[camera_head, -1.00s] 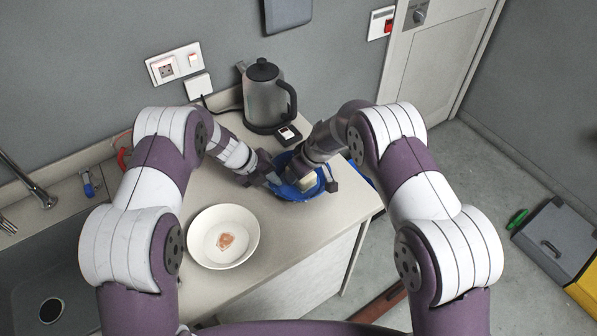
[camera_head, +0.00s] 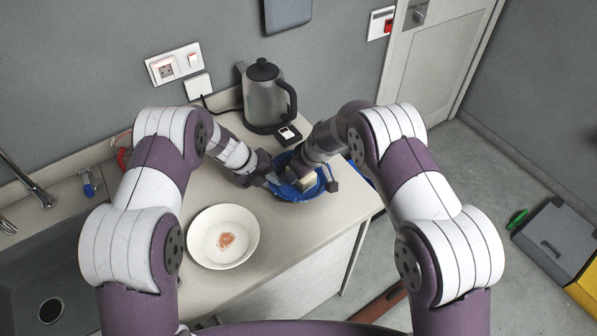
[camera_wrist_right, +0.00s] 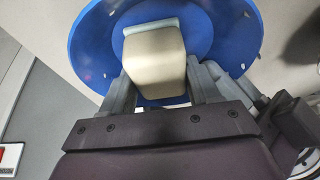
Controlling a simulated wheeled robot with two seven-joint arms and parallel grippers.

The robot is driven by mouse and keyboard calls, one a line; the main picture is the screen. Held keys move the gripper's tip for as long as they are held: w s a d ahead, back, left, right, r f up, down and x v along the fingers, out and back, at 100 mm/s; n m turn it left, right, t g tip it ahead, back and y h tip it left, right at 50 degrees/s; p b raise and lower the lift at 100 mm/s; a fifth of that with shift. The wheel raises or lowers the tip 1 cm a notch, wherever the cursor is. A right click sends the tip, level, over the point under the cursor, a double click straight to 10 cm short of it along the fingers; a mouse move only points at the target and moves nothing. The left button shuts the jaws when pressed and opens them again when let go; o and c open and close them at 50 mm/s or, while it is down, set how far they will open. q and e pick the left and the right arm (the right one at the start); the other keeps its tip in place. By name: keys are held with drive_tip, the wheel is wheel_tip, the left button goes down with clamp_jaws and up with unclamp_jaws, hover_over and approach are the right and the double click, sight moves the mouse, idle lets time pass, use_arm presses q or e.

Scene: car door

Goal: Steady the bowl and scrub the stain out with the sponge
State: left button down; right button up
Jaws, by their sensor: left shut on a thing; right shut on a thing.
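A blue bowl (camera_head: 290,191) stands on the counter near its right end. My left gripper (camera_head: 272,181) is shut on the bowl's left rim. My right gripper (camera_wrist_right: 158,88) is shut on a pale sponge (camera_wrist_right: 154,55) with a light blue-grey far edge. The right gripper holds the sponge inside the bowl, over its inner surface. The blue bowl (camera_wrist_right: 95,50) fills the upper part of the right wrist view. I cannot make out a stain in the bowl; the sponge and gripper cover part of its inside.
A white plate (camera_head: 204,221) with a reddish-brown mark lies left of the bowl. A kettle (camera_head: 264,98) stands behind the bowl, with a small dark device (camera_head: 288,135) between them. A sink (camera_head: 40,285) is at the left. The counter's right edge is close to the bowl.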

drive_tip(key=shift+s+a, duration=0.5)
drive_tip(key=shift+a, duration=0.1)
drive_tip(key=shift+w+d, duration=0.6)
drive_tip(key=shift+d, duration=0.1)
drive_tip(key=shift+r, duration=4.55)
use_arm(q)
drive_tip(key=c, duration=1.1)
unclamp_jaws()
drive_tip(key=shift+c, duration=0.2)
drive_tip(key=v, duration=1.2)
